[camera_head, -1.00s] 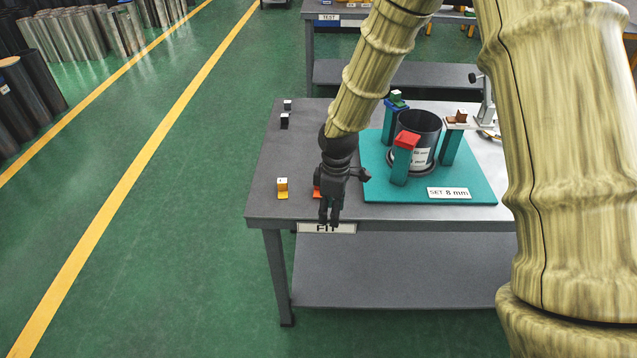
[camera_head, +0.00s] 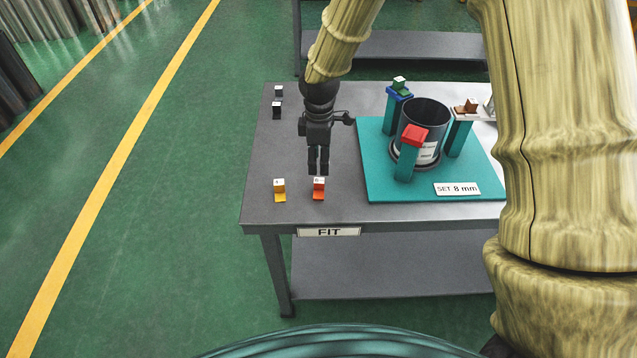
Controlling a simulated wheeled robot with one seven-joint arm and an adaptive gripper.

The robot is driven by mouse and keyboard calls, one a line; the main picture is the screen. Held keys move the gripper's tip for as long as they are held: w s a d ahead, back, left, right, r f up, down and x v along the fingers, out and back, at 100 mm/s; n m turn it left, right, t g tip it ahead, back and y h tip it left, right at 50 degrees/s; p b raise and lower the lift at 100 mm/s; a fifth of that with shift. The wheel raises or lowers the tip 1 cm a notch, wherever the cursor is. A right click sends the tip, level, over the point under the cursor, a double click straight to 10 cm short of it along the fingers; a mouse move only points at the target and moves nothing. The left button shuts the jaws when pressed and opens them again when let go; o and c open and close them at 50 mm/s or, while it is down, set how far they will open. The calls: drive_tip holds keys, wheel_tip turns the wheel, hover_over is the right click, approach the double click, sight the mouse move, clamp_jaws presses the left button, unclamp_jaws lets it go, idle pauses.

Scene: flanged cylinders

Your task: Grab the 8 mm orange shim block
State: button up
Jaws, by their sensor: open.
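The fingertips appear just behind or above the orange block's top in the picture. I cannot tell the exact height gap.
A teal plate (camera_head: 385,185) carries a dark flanged cylinder (camera_head: 426,115) ringed by teal posts, one topped by a red block (camera_head: 414,135). A sign (camera_head: 457,189) reads "SET 8 mm". Two small dark blocks (camera_head: 277,110) stand at the table's back left.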

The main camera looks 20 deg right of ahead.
sight(316, 181)
drive_tip(key=f, duration=0.2)
drive_tip(key=shift+w+f, duration=0.2)
drive_tip(key=shift+f, duration=0.2)
drive_tip(key=shift+s+a+f+p, duration=0.2)
drive_tip(key=shift+s+f+p, duration=0.05)
drive_tip(key=shift+f+p, duration=0.4)
drive_tip(key=shift+a+f+p, duration=0.25)
drive_tip(key=shift+f+p, duration=0.45)
drive_tip(key=shift+f, duration=1.4)
clamp_jaws()
